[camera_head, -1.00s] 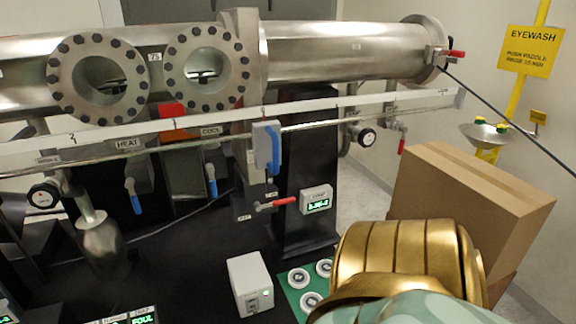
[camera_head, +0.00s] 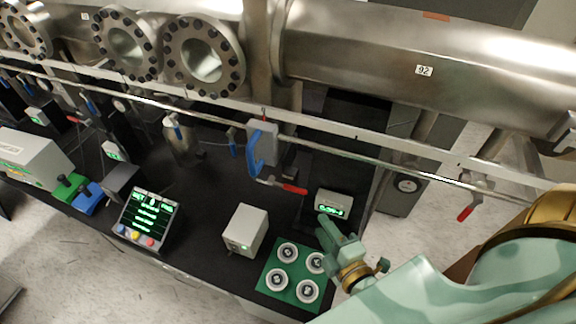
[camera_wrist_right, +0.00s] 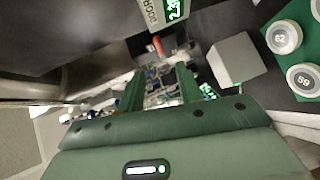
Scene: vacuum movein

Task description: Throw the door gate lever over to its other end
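The door gate lever appears to be the red-handled lever (camera_head: 285,187) below the rail, beside a small box with a green display (camera_head: 333,203). Its handle points right and slightly down in the head view. In the right wrist view, a box whose label reads as "DOOR" (camera_wrist_right: 165,12) is at the top, with a small red piece (camera_wrist_right: 157,45) below it, probably the lever's handle. My right gripper (camera_head: 327,229) is right of and below the lever, apart from it. Its two fingers stand apart with nothing held between them in the wrist view (camera_wrist_right: 160,82). My left gripper is not in view.
A white box (camera_head: 245,230) and a green plate (camera_head: 270,281) with round numbered pucks stand in front. A display console (camera_head: 147,220) is farther left. Black bench top lies between them.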

